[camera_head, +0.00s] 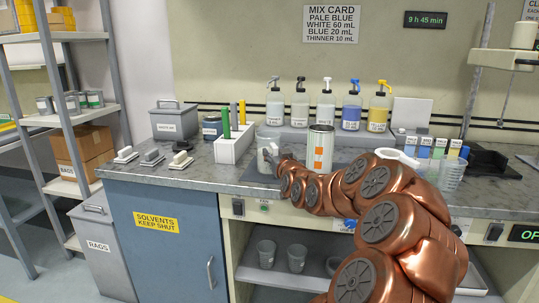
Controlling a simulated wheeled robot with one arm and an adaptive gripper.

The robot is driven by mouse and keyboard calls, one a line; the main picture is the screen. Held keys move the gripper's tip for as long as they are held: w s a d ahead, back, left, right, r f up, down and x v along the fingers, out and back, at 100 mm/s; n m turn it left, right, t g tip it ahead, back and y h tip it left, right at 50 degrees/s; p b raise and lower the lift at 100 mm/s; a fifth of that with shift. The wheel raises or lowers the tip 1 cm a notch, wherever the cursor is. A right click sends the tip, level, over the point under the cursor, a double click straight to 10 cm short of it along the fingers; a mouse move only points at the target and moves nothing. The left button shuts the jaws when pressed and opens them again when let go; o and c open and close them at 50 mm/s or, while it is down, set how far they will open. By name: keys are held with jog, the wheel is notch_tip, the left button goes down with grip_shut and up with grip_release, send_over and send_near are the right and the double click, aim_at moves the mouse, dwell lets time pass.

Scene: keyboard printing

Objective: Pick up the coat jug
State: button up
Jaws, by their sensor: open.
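A pale, translucent jug (267,139) stands upright on the grey worktop, left of a white can with orange marks (320,150). It may be the coat jug, but I can read no label on it. My gripper (270,156) is small in view, at the end of my copper-coloured arm, which reaches in from the lower right. The gripper is open, in front of the jug's lower part and partly covering it. I cannot tell whether its fingers touch the jug.
Several pump bottles (325,107) stand along the back. Stacked clear cups (451,175) stand at right. Grey cups (266,253) sit on the lower shelf. Brushes (152,157) lie at left.

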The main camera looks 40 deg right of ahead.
jog(key=shift+w+d, duration=0.15)
jog(key=shift+w, duration=0.15)
grip_shut()
dwell(0.3)
dwell(0.3)
